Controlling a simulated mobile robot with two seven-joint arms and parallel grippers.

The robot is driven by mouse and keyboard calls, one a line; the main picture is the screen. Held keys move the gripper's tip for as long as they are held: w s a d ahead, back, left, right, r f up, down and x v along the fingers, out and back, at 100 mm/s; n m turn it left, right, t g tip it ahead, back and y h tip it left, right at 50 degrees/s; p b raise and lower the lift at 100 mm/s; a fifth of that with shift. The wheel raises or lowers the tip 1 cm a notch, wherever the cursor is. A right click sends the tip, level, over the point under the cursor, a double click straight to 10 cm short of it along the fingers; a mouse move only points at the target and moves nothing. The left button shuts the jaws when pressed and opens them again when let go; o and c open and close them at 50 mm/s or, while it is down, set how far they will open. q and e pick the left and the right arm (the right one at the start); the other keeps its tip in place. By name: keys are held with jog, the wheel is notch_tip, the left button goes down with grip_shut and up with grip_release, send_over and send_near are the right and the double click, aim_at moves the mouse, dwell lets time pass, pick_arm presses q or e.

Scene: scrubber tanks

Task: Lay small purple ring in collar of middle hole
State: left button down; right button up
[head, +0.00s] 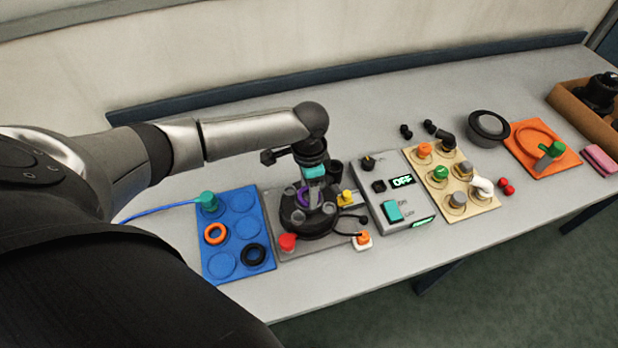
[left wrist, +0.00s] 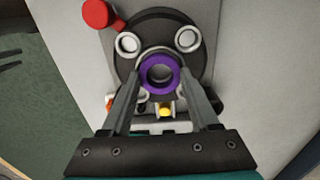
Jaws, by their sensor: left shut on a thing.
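The small purple ring (left wrist: 147,76) is between the fingertips of my left gripper (left wrist: 161,88) in the left wrist view, and the gripper is shut on it. The ring also shows in the head view (head: 302,197), partly behind the gripper (head: 312,203). Ring and gripper are over the round black tank top (left wrist: 160,24), which also shows in the head view (head: 306,226). I cannot tell whether the ring touches the collar. My right gripper is not in view.
Two pale-rimmed ports (left wrist: 188,39) flank the middle. A red knob (head: 287,242) and a yellow part (head: 346,197) stand close by. A blue tray (head: 221,247) with orange and black rings lies left; a grey switch box (head: 394,190) stands right.

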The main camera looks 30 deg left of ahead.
pick_arm(q)
jog(key=shift+f, duration=0.1)
dwell(0.3)
jog(key=shift+c, duration=0.3)
grip_release()
jog(key=shift+o, duration=0.3)
notch_tip(320, 180, up, 7)
jog(key=p, duration=0.8)
dwell(0.5)
dwell(0.6)
